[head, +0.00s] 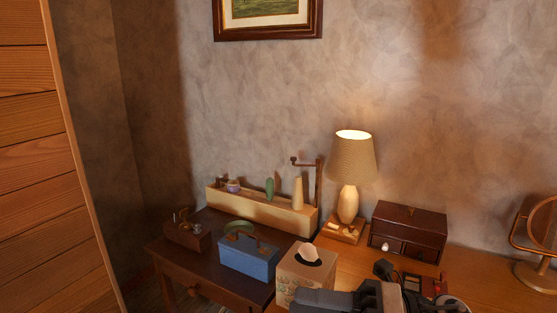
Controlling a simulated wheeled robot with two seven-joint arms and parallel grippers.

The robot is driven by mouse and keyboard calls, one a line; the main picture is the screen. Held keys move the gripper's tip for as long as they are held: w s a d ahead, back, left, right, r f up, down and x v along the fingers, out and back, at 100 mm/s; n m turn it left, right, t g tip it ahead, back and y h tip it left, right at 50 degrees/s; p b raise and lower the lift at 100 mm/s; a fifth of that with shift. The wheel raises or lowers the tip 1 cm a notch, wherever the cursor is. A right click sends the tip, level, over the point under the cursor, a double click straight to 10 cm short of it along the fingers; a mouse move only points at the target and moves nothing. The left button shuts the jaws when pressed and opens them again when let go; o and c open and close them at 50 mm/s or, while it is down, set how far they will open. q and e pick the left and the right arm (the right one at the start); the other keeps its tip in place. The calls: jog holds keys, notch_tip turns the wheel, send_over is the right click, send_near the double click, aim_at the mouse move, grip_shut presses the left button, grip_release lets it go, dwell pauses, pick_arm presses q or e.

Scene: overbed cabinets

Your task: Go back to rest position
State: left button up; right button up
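My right gripper (378,294) shows in part at the bottom edge of the head view, as dark grey and black shapes over the front of the wooden desk (480,275). It is just right of a tissue box (306,275) and in front of a dark wooden drawer box (409,231). Its fingers are not clear, and I cannot tell whether they are open or shut or hold anything. My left gripper is not in view.
A lit lamp (355,160) stands behind the tissue box. Left of it, a dark table (210,220) bears a blue box (249,257), a small brown box (187,236) and a long wooden tray (262,210). A round mirror (543,225) stands at right. Wooden panelling (40,150) rises at far left.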

jog(key=w+d+f+m+t+h, duration=0.1)
jog(key=d+f+m+t+h, duration=0.3)
jog(key=m+t, duration=0.6)
jog(key=w+d+f+m+t+h, duration=0.1)
jog(key=f+m+t+h, duration=0.4)
jog(key=m, duration=0.9)
jog(key=s+d+f+m+g+h, duration=0.2)
jog(key=s+f+m, duration=0.4)
jog(key=f, duration=0.3)
jog(key=s+d+f+m+g+h, duration=0.2)
jog(key=s+f+m+g+h, duration=0.2)
jog(key=f, duration=0.5)
jog(key=shift+s+d+f+m+g+h, duration=0.15)
jog(key=shift+s+d+m+g+h, duration=0.15)
jog(key=shift+s+m+h, duration=0.55)
jog(key=shift+s+m+y, duration=0.1)
jog(key=shift+m+y, duration=0.15)
jog(key=shift+m, duration=0.1)
